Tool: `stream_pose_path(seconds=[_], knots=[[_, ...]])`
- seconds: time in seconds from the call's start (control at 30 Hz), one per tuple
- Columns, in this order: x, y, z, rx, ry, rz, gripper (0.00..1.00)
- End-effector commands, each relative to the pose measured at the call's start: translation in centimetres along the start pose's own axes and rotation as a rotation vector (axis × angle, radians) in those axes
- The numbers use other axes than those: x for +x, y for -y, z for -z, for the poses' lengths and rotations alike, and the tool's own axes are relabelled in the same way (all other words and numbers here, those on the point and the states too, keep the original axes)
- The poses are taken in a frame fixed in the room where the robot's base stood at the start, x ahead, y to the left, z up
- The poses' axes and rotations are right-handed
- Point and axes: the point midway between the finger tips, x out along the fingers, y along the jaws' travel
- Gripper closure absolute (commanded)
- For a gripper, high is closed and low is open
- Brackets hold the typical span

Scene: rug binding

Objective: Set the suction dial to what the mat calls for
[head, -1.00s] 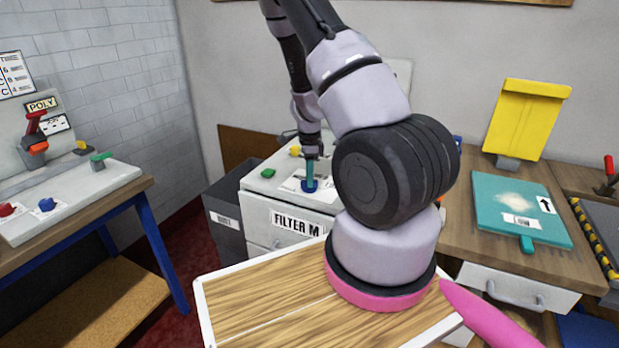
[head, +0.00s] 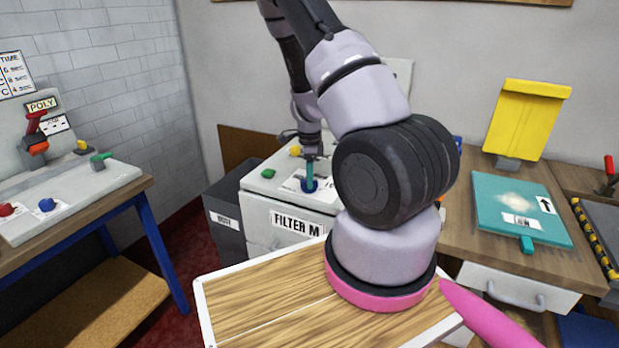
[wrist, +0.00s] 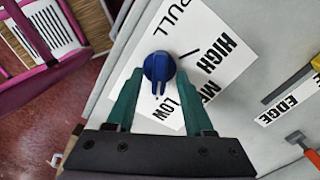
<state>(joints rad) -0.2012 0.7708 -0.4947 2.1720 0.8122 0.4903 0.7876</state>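The blue suction dial (wrist: 158,67) sits on a white label card with LOW, a partly covered word starting with M, and HIGH. Its pointer faces down in the wrist view, close to the LOW end. My gripper (wrist: 160,75) has its teal fingers on either side of the dial, with gaps visible, so it looks open around it. In the head view my gripper (head: 309,178) points down at the dial (head: 309,186) on the white machine. The teal mat (head: 490,205) lies on the right bench, with an arrow and a small tag that seems to read LOW.
A FILTER M label (head: 297,224) is on the machine's front, and a green knob (head: 268,173) is on its top. A yellow board (head: 525,118) stands behind the mat. A bench with coloured knobs (head: 75,200) is at left. An orange-handled lever (wrist: 295,137) is right of the dial.

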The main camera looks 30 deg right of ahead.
Motion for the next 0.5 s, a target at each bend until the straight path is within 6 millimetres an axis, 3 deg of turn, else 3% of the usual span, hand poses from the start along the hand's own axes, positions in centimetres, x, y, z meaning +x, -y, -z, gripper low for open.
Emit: stream_pose_path(seconds=[0.27,0.5], knots=[[-1.1,0.0,-0.1,-0.003,0.000,0.001,0.47],[-5.8,0.0,-0.1,-0.004,0.002,0.003,0.47]])
